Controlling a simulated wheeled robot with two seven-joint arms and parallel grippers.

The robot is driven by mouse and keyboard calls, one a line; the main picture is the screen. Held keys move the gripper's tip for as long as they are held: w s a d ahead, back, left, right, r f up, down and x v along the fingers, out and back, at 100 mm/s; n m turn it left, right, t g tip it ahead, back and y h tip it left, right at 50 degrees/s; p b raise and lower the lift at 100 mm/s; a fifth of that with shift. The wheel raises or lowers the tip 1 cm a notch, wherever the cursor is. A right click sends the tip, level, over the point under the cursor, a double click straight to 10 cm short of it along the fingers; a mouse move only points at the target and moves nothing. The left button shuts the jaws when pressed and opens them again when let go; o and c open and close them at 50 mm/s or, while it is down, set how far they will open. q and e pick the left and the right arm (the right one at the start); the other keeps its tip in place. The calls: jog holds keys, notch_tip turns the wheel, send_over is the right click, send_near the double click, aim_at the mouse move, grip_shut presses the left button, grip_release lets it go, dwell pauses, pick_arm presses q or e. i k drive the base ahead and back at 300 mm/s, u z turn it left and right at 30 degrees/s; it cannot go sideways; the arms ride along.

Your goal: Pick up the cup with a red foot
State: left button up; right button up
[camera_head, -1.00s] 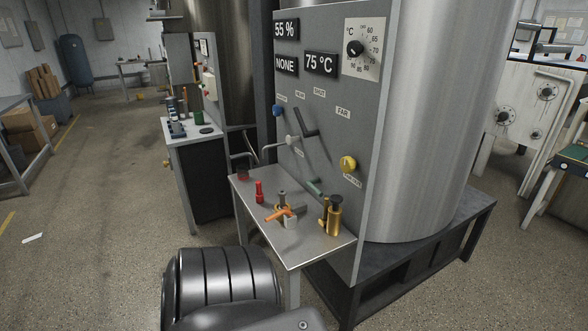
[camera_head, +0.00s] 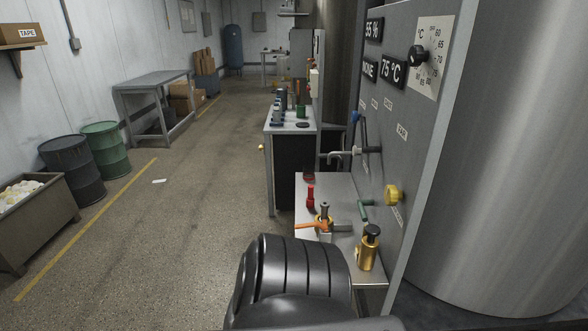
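A small dark red, ring-like item (camera_head: 309,177) stands at the far edge of the small metal table (camera_head: 345,187), below the bent pipe spout. It is too small to tell whether it is a cup with a red foot. On the bench further back are a dark green cup-like item (camera_head: 301,111) and several dark upright items (camera_head: 277,115); no red foot can be made out on them. Neither of my grippers is in view. A black rounded part of my own body covers the bottom centre and hides the near part of the small table.
The small table also holds a red bottle-like item (camera_head: 310,197), an orange-handled tool (camera_head: 322,220) and a brass cylinder (camera_head: 368,248). A grey control panel (camera_head: 385,120) and large steel tank (camera_head: 500,150) stand right. Floor (camera_head: 170,240) is open left; drums (camera_head: 105,148) stand beyond.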

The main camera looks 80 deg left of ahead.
aim_at(307, 170)
jog(key=u, duration=0.85)
jog(key=i, duration=0.8)
jog(key=u, duration=0.9)
